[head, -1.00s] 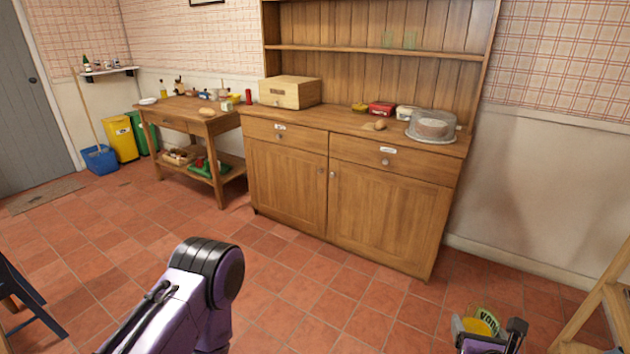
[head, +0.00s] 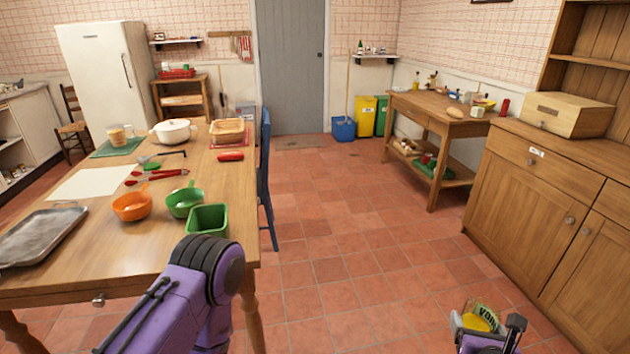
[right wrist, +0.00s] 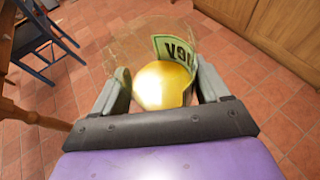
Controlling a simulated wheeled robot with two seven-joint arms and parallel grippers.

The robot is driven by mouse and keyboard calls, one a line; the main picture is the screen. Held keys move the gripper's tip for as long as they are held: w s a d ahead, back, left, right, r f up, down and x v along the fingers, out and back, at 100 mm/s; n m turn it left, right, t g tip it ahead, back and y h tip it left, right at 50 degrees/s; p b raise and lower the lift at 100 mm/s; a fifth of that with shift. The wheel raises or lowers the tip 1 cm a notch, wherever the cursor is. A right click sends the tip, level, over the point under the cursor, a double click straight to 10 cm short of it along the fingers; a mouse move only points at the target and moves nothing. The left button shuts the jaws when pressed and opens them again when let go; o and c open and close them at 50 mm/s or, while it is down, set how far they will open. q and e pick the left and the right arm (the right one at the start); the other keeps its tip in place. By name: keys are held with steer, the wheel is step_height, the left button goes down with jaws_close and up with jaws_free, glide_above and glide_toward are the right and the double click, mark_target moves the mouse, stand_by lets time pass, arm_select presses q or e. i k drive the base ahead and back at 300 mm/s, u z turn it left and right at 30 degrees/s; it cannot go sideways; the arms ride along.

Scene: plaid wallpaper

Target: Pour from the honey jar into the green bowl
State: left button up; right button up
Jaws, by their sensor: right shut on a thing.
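The honey jar (head: 481,317) is a clear jar with golden honey and a green-and-cream label. My right gripper (head: 487,323) is shut on it, at the bottom right of the head view. In the right wrist view the jar (right wrist: 162,84) sits between the two fingers, over the floor. The green bowl (head: 184,203) stands on the wooden table at the left, beside an orange bowl (head: 132,206). The jar is well to the right of the table, away from the bowl. My left gripper is out of view; only a purple link of my left arm shows.
The wooden table (head: 90,258) also carries a green square tub (head: 208,219) by its near right corner, a metal tray (head: 38,238), red utensils and a white pot (head: 174,131). A blue chair (head: 266,165) stands at its right side. Open tiled floor lies between table and cabinet (head: 530,195).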

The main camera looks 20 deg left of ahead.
mark_target(180, 203)
steer(key=u, duration=1.55)
